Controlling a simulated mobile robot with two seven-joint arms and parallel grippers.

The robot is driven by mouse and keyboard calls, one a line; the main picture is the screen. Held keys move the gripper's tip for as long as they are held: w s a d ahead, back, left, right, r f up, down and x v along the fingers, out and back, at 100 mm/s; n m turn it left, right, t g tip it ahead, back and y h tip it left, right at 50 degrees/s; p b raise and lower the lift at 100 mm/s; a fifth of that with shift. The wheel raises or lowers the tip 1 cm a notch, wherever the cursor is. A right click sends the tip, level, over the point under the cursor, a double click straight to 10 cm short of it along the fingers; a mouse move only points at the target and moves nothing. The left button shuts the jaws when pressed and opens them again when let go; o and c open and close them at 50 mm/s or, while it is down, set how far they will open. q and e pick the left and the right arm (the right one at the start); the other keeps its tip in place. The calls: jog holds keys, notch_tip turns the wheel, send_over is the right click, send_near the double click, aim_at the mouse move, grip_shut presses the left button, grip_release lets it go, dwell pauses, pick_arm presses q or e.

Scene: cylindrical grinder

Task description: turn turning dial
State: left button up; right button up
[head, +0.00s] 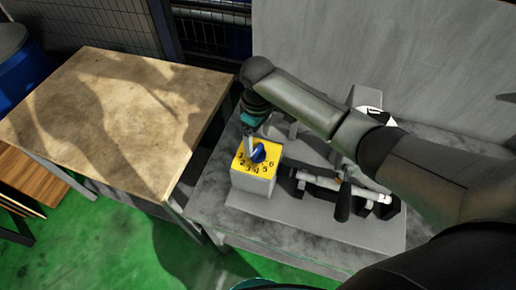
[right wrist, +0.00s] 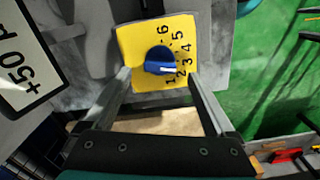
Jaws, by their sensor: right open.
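The turning dial is a blue knob (head: 258,152) on the yellow numbered face (head: 241,158) of a light grey box (head: 252,184). The dial also shows in the right wrist view (right wrist: 159,60), where its white mark points roughly towards the low numbers, near 2. My right gripper (head: 251,148) is above the box, at the dial. In the right wrist view my right gripper (right wrist: 160,78) is open, its fingers apart with the dial between and just beyond their tips. I cannot tell whether a finger touches the dial. My left gripper is not in view.
The box stands on a grey machine bench (head: 310,222). Right of it are a clamp-like fixture with a dark handle (head: 343,202) and a grey back wall (head: 400,60). A bare wooden table (head: 120,115) stands at the left. Green floor (head: 120,240) lies in front.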

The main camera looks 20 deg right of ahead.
aim_at(258, 149)
notch_tip(258, 149, down, 4)
jog(key=shift+f, duration=0.15)
jog(key=shift+f+b, duration=0.3)
jog(key=shift+f, duration=0.25)
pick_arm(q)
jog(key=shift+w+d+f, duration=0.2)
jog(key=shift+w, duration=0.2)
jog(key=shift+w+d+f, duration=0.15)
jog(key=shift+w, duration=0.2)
pick_arm(e)
jog(key=shift+c, duration=0.3)
jog(key=c, duration=1.3)
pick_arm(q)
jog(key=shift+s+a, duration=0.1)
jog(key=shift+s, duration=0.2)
pick_arm(e)
jog(key=shift+o, duration=0.2)
